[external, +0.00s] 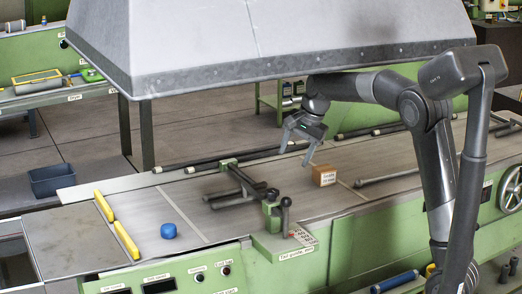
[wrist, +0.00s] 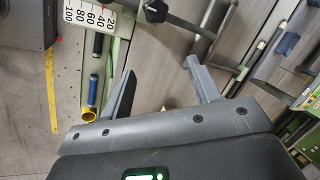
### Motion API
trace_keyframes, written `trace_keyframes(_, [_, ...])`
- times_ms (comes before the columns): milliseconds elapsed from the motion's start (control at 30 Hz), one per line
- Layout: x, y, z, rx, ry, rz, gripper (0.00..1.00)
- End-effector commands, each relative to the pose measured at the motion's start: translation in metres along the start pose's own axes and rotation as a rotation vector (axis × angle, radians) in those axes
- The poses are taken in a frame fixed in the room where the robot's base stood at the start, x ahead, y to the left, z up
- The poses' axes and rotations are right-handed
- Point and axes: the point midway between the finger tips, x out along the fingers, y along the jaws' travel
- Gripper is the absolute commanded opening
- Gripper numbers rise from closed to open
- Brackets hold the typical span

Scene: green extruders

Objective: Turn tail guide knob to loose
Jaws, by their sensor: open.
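The tail guide assembly (external: 270,212) stands on the green machine's front edge, above a label that seems to read "Tail guide". A dark upright handle with a rounded top (external: 285,203) rises there; it may be the tail guide knob. In the wrist view a black lobed knob (wrist: 155,10) shows at the top edge, beside a white scale plate (wrist: 91,17). My gripper (external: 297,157) is open and empty, above the table behind the tail guide and apart from it. Its two spread fingers (wrist: 160,76) also show in the wrist view, with the black knob beyond them.
A small brown box (external: 324,176) sits on the table right of the tail guide. A blue round piece (external: 168,231) and yellow bars (external: 126,239) lie at left. A large grey hood (external: 260,40) hangs overhead. Dark rods lie along the table's back edge.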

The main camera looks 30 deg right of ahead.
Motion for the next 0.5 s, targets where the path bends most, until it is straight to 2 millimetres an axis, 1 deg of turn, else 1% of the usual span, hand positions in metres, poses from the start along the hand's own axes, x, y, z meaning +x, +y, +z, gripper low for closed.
trace_keyframes(33, [0.009,-0.007,-0.001,0.037,-0.003,0.023,0.56])
trace_keyframes(100, [0.015,-0.013,-0.002,0.111,-0.009,0.061,0.56])
trace_keyframes(200, [0.019,-0.017,-0.002,0.228,-0.010,0.126,0.56])
trace_keyframes(367, [0.018,-0.028,0.007,0.398,0.017,0.224,0.56])
trace_keyframes(500, [0.012,-0.039,0.023,0.519,0.059,0.290,0.56])
